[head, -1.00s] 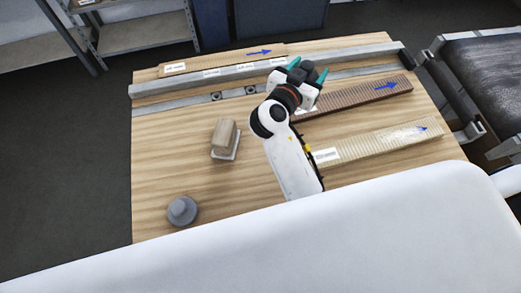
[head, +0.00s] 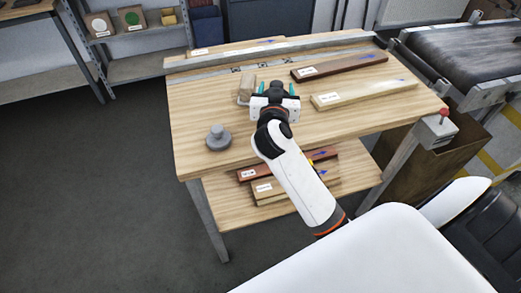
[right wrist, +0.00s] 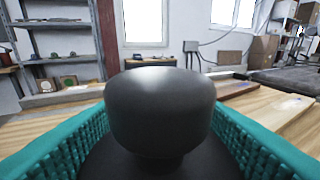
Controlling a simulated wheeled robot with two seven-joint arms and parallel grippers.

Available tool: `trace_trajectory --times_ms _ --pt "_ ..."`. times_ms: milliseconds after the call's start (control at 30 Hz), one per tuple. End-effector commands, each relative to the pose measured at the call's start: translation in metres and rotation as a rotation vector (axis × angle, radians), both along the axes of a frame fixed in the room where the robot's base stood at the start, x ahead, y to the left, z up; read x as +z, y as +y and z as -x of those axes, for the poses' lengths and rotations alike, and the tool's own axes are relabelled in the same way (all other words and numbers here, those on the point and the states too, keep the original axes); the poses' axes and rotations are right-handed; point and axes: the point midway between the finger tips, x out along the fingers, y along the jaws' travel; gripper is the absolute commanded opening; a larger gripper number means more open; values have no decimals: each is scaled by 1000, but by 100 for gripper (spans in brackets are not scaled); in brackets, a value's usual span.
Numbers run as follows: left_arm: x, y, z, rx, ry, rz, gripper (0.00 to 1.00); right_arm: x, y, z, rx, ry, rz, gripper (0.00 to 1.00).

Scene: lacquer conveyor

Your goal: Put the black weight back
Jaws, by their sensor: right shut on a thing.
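The black weight (right wrist: 160,110) fills the middle of the right wrist view, its rounded knob between the two teal fingers and its wider dark base below. My right gripper (head: 275,90) is shut on it above the wooden table (head: 190,105), near the middle. In the head view the weight is mostly hidden by the gripper, so its height above the table is hard to tell. A grey weight (head: 218,138) with a knob stands near the table's front left. My left gripper is not in view.
A wooden block (head: 247,88) on a pale holder stands just left of my right gripper. A dark brown board (head: 340,67) and a pale board (head: 365,94) lie to the right. Metal rails run along the back. More boards (head: 265,188) lie on the lower shelf.

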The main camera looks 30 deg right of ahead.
Motion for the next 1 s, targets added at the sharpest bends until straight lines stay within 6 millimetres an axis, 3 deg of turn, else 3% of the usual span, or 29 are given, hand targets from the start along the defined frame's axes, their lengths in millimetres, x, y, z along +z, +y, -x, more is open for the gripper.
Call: trace_trajectory --times_ms 300,700,1000 --pt "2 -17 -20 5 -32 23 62 -48 -2 -1 5 2 4 22" --pt "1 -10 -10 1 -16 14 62 -94 -2 -1 4 1 3 22" --pt "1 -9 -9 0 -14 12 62 -98 -1 -1 4 -3 1 22"
